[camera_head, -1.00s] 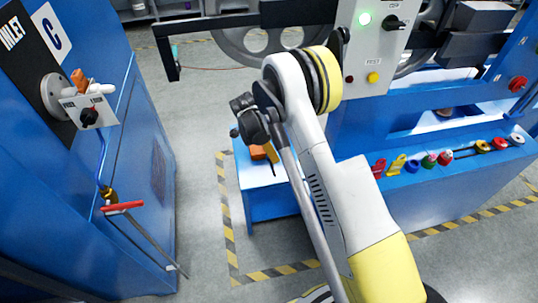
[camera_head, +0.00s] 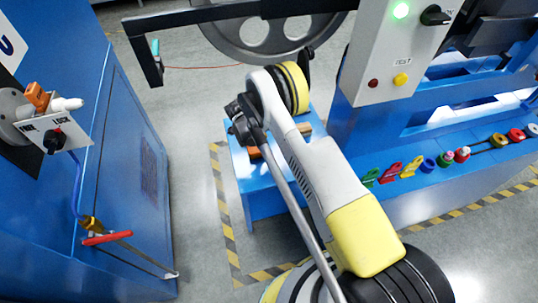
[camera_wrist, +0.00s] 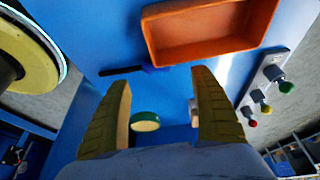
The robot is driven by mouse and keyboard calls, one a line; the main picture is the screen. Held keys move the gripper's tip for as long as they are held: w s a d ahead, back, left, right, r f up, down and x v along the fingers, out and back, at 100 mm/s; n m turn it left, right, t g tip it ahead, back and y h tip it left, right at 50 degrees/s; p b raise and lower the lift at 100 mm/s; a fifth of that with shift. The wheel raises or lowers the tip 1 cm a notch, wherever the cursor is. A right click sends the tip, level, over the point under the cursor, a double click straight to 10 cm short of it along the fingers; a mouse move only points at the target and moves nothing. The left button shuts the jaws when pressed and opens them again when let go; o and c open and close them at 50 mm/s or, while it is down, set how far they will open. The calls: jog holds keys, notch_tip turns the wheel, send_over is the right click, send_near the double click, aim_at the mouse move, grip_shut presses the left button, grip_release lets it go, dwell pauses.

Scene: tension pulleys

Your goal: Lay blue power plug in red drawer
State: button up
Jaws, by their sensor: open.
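My gripper (camera_wrist: 162,78) is open, with its two fingers spread and nothing between the tips, above a blue surface in the wrist view. An open orange-red box (camera_wrist: 152,38), possibly the red drawer, lies beyond the fingertips. It looks empty where its inside shows. A thin black item with a blue end (camera_wrist: 155,68) lies just in front of it; I cannot tell whether this is the blue power plug. A round green-rimmed piece (camera_wrist: 145,122) shows between the fingers. In the head view my arm hides much of the box (camera_head: 253,154) on the blue table (camera_head: 262,198).
Several coloured parts line the blue bench ledge at right, including a blue ring (camera_head: 428,165). A grey control box (camera_head: 392,60) rises behind it. A blue cabinet (camera_head: 125,190) with a red-handled lever (camera_head: 106,238) stands left. Grey floor is clear between cabinet and table.

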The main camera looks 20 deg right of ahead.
jog(key=b+x, duration=0.3)
jog(key=x, duration=0.3)
jog(key=shift+r, duration=0.1)
jog(key=c, duration=1.4)
